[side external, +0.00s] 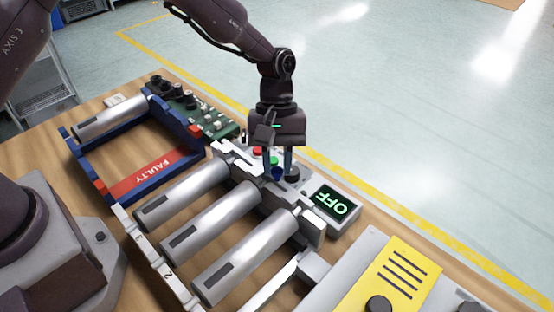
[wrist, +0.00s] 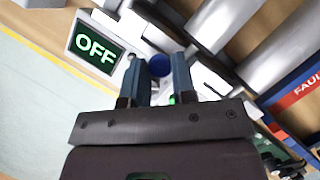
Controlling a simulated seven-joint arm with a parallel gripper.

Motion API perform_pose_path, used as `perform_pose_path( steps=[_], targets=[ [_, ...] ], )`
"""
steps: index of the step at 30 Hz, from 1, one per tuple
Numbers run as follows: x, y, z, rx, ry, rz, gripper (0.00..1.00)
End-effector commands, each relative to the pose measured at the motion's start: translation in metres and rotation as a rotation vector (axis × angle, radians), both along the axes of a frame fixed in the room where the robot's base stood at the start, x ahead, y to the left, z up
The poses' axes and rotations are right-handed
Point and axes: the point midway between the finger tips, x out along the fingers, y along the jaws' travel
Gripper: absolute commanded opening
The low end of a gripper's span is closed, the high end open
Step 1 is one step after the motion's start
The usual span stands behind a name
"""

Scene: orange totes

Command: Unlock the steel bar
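Several steel bars show. Three lie side by side in a grey rack, a near one (side external: 245,257), a middle one (side external: 210,222) and a far one (side external: 182,195). Another bar (side external: 110,118) lies in the blue tray marked FAULTY. A display (side external: 333,204) reads OFF in green; it also shows in the wrist view (wrist: 95,48). My gripper (side external: 279,176) points down over the control panel behind the rack. In the wrist view its fingers (wrist: 160,62) are apart, with a round blue button (wrist: 160,65) showing between them. I cannot tell whether they touch it.
A red button (side external: 257,153) and a green button (side external: 273,160) sit close to my gripper. The blue tray (side external: 165,177) is at the left, a green circuit board (side external: 205,115) behind it. A grey and yellow unit (side external: 400,275) stands at the front right.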

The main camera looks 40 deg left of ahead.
Motion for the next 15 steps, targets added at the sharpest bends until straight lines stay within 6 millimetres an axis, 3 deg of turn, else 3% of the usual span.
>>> perform_pose_path(
  steps=[5, 11, 15],
  targets=[
    [0.001, 0.001, 0.0, 0.0, -0.001, 0.0, 0.0],
    [0.0, 0.019, 0.0, 0.002, 0.0, 0.004, 0.0],
    [0.0, 0.02, 0.0, 0.004, 0.001, 0.002, 0.0]
  ],
)
